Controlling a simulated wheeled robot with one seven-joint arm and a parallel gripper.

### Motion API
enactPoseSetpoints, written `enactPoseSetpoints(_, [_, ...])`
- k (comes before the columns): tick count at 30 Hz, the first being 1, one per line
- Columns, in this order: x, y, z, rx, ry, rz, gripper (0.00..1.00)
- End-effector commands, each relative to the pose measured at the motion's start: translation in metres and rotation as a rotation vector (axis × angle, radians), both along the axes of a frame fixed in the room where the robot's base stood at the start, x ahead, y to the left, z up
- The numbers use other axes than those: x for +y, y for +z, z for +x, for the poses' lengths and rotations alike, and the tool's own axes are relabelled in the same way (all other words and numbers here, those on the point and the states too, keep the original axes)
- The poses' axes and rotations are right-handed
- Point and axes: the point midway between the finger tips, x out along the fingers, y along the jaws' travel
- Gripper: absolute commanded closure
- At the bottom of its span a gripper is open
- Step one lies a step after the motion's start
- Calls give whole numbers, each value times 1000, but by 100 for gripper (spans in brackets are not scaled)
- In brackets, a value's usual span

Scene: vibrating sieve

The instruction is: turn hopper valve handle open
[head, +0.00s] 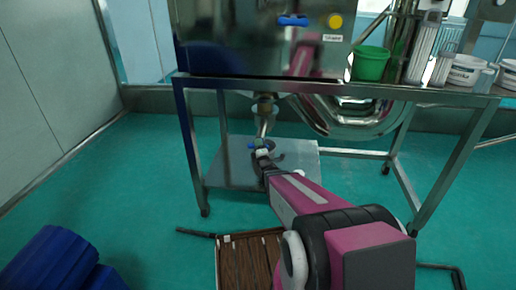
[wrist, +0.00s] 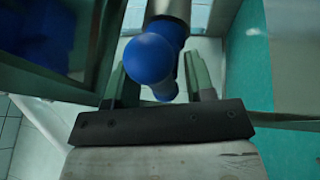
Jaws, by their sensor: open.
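The valve handle shows in the wrist view as a blue rounded grip (wrist: 150,58) on a grey metal stem. In the head view, a small blue piece (head: 256,146) at the lower end of the metal outlet pipe (head: 263,127) seems to be the same handle. My gripper (head: 264,155) is right at it, under the steel table. In the wrist view my gripper (wrist: 157,82) is open, with one finger on each side of the blue grip. A gap shows beside it; I cannot tell if either finger touches it.
The steel table (head: 340,88) has legs and a lower shelf (head: 230,162) around my arm. A green bucket (head: 370,63) and clear containers (head: 422,50) stand on top. A wooden-slatted platform (head: 245,262) and blue rolls (head: 48,258) lie in front. Green floor is clear at left.

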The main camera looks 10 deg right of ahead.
Motion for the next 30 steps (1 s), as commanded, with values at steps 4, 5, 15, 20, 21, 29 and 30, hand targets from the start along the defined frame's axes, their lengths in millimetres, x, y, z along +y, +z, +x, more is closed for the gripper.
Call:
enactPoseSetpoints(4, [0, 0, 0, 0, 0, 0, 51])
enactPoseSetpoints(5, [0, 0, 0, 0, 0, 0, 51])
enactPoseSetpoints(15, [0, 0, 0, 0, 0, 1, 99])
enactPoseSetpoints(20, [0, -1, 0, -6, 0, 20, 99])
enactPoseSetpoints(21, [0, -1, 0, -9, 0, 31, 99])
enactPoseSetpoints(29, [1, -2, 0, -53, 0, 168, 99])
enactPoseSetpoints(30, [1, -2, 0, -62, 1, 199, 99])
